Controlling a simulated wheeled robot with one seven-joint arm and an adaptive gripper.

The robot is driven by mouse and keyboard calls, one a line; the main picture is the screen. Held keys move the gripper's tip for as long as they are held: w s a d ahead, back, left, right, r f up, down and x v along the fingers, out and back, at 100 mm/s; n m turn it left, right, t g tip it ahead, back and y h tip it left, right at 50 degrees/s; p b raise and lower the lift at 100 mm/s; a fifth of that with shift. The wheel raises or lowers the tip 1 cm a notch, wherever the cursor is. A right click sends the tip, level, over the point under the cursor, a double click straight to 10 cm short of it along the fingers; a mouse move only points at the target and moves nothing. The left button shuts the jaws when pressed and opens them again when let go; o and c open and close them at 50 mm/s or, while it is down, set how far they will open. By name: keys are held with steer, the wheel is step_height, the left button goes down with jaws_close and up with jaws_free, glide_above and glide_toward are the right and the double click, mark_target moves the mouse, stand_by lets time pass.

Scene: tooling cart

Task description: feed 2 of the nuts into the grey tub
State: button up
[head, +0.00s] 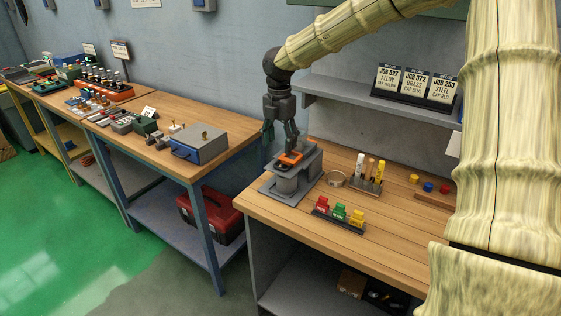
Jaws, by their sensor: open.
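My gripper (279,146) points down, open, its fingers apart, over the left end of the near wooden bench. Just below it is a grey fixture (294,183) with an orange piece (290,159) on top. I cannot tell whether a finger touches the orange piece. No nuts can be made out at this size. I cannot pick out a grey tub for certain.
A rack of red, green and yellow pieces (339,214) sits at the front. A block with upright rods (368,179) and coloured caps (428,187) lie to the right. A shelf with job cards (414,85) hangs behind. A second bench (178,168) with a blue-grey box (200,146) is left.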

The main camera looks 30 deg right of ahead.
mark_target(287, 159)
step_height(287, 159, down, 8)
steer(key=shift+r+p, duration=0.1)
steer(key=shift+p, duration=0.7)
steer(key=c, duration=1.1)
steer(key=shift+w+d+p, duration=0.15)
steer(key=shift+w+d, duration=0.15)
steer(key=shift+d, duration=0.45)
steer(key=shift+w+d+p, duration=0.2)
steer(key=shift+w+d, duration=0.1)
steer(key=shift+d, duration=0.4)
steer(key=shift+w+d+p, duration=0.15)
steer(key=shift+w+d, duration=0.15)
steer(key=shift+d, duration=0.45)
steer(key=shift+c, duration=0.2)
steer(key=shift+r, duration=0.1)
steer(key=o, duration=1.1)
steer(key=shift+o, duration=0.2)
steer(key=shift+w+d+f, duration=0.1)
steer(key=shift+d+f, duration=0.05)
steer(key=shift+f, duration=0.05)
